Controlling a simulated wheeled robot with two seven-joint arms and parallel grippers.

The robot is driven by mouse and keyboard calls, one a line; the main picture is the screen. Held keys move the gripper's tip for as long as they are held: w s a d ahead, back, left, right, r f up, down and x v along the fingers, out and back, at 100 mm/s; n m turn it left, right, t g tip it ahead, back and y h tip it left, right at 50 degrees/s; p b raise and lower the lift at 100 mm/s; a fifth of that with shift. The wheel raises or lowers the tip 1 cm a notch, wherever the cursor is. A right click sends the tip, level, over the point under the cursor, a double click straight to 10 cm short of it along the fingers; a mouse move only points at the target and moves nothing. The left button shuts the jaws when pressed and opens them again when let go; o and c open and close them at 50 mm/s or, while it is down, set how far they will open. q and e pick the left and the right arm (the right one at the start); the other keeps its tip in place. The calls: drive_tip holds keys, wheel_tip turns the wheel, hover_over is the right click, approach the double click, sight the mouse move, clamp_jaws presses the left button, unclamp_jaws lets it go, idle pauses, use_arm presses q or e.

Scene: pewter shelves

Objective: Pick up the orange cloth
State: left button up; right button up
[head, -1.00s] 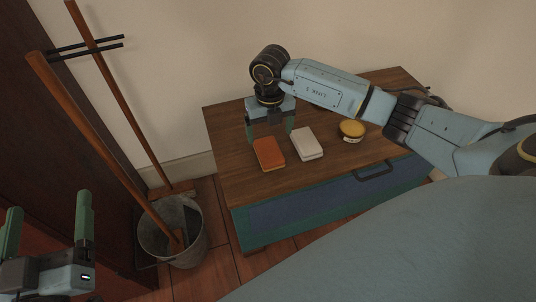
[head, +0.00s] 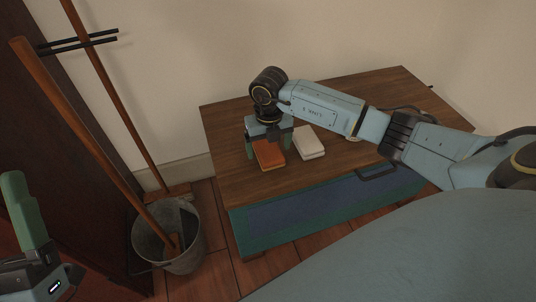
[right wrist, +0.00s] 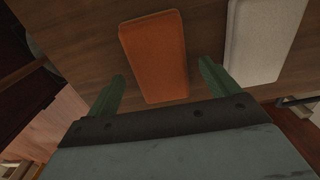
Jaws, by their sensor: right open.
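The orange cloth (head: 268,155) lies folded flat on the brown wooden top of a low cabinet, and it also shows in the right wrist view (right wrist: 154,56). My right gripper (head: 268,152) is open over the cloth, one green finger at each side of it. In the right wrist view the two fingertips (right wrist: 162,72) stand apart, with the near end of the cloth between them. I cannot tell the exact height of the fingers. My left gripper (head: 28,225) is partly in view at the lower left; only one green finger shows clearly.
A white folded cloth (head: 308,142) lies just right of the orange one, close to my right finger. The cabinet (head: 225,130) has a blue front with a handle. A metal bucket (head: 188,243) with wooden-handled tools stands left on the floor. My right arm mostly hides a yellow-topped item.

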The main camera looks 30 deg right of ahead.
drive_tip(key=shift+f, duration=0.3)
drive_tip(key=c, duration=1.2)
drive_tip(key=shift+o, duration=0.2)
drive_tip(key=shift+r, duration=0.1)
